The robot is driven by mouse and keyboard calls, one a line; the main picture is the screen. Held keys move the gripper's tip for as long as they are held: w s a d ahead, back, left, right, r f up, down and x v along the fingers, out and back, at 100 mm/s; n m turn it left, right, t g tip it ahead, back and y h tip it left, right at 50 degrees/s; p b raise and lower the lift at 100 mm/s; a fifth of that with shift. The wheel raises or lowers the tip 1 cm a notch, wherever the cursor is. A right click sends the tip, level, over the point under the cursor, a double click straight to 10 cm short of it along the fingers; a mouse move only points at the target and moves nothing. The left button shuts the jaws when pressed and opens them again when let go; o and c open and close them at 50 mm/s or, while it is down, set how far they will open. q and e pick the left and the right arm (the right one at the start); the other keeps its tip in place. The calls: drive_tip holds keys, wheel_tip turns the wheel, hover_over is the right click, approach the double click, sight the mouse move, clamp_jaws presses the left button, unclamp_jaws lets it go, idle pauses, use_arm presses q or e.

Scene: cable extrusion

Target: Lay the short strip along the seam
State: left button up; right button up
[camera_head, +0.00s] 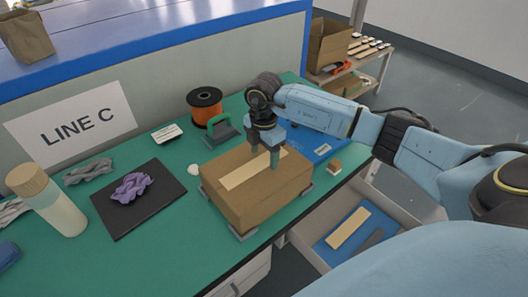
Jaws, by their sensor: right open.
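A brown cardboard box (240,208) stands on the green table. A pale tan strip (243,174) lies flat across its top, running from the left edge toward the back right; the seam under it cannot be made out. My right gripper (265,158) points down over the far part of this strip, its fingers open. The fingertips are at or just above the box top; contact cannot be told. They hide part of the strip. Another pale strip (348,228) lies in an open bin below the table, beside a dark grey one. My left gripper is not in view.
Grey corner supports (243,236) surround the box's base. A black mat (150,208) with a purple cloth and a bottle (58,208) are at left. A blue tray (318,148) lies at right.

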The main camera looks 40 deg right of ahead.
wheel_tip(320, 180, up, 13)
drive_tip(key=p, duration=0.1)
drive_tip(key=shift+r, duration=0.2)
idle(0.8)
